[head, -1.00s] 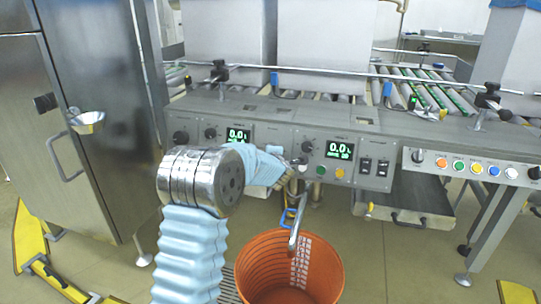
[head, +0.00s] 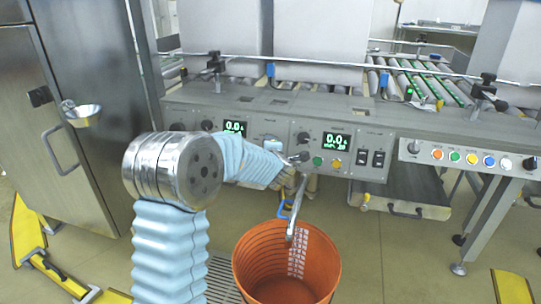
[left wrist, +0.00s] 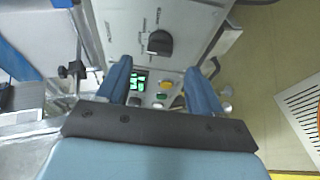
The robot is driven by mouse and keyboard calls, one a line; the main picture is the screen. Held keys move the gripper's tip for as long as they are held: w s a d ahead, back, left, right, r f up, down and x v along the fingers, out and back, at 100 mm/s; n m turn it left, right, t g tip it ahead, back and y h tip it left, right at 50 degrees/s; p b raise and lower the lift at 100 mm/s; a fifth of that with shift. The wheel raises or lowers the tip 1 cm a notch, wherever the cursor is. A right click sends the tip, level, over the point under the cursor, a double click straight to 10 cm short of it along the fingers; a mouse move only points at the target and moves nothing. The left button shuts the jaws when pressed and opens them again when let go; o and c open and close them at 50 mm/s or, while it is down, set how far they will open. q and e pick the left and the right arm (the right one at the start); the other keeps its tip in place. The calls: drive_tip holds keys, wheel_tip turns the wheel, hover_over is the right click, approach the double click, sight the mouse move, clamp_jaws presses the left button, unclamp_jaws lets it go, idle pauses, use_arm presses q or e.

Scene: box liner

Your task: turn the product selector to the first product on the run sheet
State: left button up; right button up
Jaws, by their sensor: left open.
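A black selector knob (left wrist: 158,42) with labels around it stands on the grey panel in the left wrist view, beyond my fingertips. My left gripper (left wrist: 160,78) is open and empty, with one blue finger on each side. A green display (left wrist: 138,80) and a yellow button (left wrist: 165,85) show between the fingers, short of the knob. In the head view my left gripper (head: 290,172) is low in front of the panel, partly hidden. I cannot make out a run sheet.
An orange bucket (head: 333,262) stands below my gripper. A steel cabinet (head: 85,120) stands left.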

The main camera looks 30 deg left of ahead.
use_arm(q)
drive_tip(key=v, duration=0.8)
drive_tip(key=shift+p, duration=0.35)
drive_tip(key=shift+s+d, duration=0.1)
